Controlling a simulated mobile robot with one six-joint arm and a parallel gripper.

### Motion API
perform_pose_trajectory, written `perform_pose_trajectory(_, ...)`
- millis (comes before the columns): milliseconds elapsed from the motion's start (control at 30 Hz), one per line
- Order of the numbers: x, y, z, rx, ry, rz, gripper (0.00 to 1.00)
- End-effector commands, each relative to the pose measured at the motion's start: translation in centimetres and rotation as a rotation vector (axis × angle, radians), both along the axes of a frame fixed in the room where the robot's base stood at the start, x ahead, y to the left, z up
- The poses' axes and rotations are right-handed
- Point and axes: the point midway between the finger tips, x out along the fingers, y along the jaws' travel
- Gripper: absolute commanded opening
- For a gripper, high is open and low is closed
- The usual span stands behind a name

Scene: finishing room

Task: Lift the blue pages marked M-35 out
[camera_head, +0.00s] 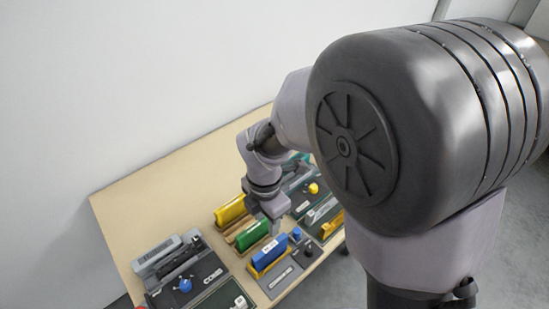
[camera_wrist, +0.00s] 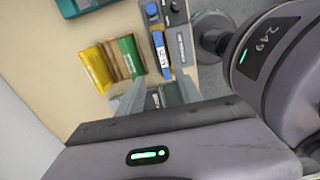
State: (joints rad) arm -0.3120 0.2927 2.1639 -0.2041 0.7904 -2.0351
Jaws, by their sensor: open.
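The blue pages (camera_head: 270,252) stand upright in a yellow-orange holder on a grey base, with a white label on top. In the wrist view the blue pages (camera_wrist: 159,44) show the label side-on, too small to read surely. My gripper (camera_head: 274,229) is open and above the bench, close behind the blue pages in the head view. In the wrist view my gripper (camera_wrist: 160,86) has its two fingers apart with nothing held between them; the blue pages lie beyond the fingertips.
Green pages (camera_head: 253,236) and yellow pages (camera_head: 230,212) stand beside the blue ones. A grey device with a blue knob (camera_head: 185,285) sits at the left. More panels, one with a yellow knob (camera_head: 313,188), stand behind. The bench's left back part (camera_head: 140,205) is bare.

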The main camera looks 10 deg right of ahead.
Motion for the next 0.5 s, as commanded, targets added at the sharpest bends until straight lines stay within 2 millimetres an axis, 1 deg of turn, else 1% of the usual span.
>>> perform_pose_trajectory(67, -0.1, 0.1, -1.9, -0.005, 0.009, 0.032, 0.42)
perform_pose_trajectory(200, -0.2, 0.0, -6.5, -0.004, 0.010, 0.030, 0.42)
perform_pose_trajectory(300, -0.1, 0.0, -9.4, -0.005, 0.009, 0.029, 0.42)
perform_pose_trajectory(400, -0.1, 0.0, -11.4, -0.003, 0.006, 0.027, 0.42)
perform_pose_trajectory(500, -0.1, -0.1, -12.4, -0.003, 0.005, 0.027, 0.42)
